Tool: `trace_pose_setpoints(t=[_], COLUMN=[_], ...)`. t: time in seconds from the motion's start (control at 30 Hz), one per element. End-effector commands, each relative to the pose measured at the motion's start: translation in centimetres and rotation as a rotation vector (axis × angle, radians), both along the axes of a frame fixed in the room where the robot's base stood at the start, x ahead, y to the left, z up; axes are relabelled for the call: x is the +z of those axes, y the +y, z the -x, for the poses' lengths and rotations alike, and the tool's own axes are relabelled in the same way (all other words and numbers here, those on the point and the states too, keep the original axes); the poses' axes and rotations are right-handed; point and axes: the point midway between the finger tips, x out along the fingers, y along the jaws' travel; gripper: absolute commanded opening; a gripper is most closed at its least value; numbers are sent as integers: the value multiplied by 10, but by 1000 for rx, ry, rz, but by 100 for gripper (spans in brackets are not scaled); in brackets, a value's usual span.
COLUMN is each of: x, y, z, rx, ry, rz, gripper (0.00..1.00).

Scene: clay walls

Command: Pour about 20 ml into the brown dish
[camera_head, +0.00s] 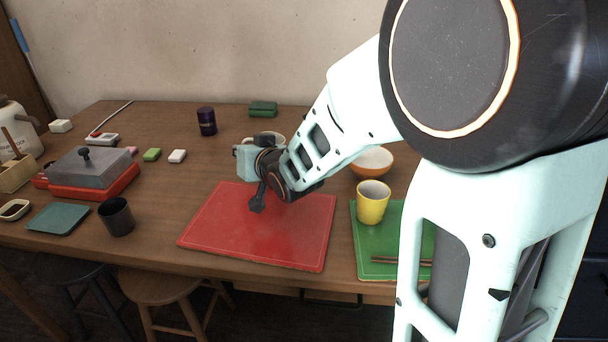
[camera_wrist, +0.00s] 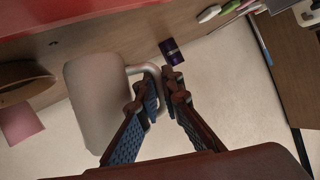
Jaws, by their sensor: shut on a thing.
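My gripper (camera_head: 262,162) is over the back of the red mat, shut on the handle of a pale vessel (camera_head: 244,161). In the wrist view the vessel (camera_wrist: 95,100) hangs left of my gripper (camera_wrist: 156,98), its handle loop between the fingers. Its inside and any liquid are hidden. A brown round dish (camera_wrist: 25,80) shows at the left edge of the wrist view, apart from the vessel. In the head view a partly hidden round rim (camera_head: 277,136) stands behind my gripper; I cannot tell whether it is that dish.
The red mat (camera_head: 290,240) is bare. To its right are a yellow mug (camera_head: 373,203) on a green mat (camera_head: 365,250) and an orange bowl (camera_head: 372,166). A purple can (camera_head: 207,122) stands at the back. A dark cup (camera_head: 116,217) is at the left.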

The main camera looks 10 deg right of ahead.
Motion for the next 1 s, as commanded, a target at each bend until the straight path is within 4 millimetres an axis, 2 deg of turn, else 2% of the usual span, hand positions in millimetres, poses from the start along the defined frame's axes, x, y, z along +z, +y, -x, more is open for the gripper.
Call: trace_pose_setpoints(t=[0.53,1.0], x=[-13,-17], y=[10,10], z=[-2,-3], rx=[-4,-7], ry=[-13,-15], rz=[190,228], gripper=[0,0])
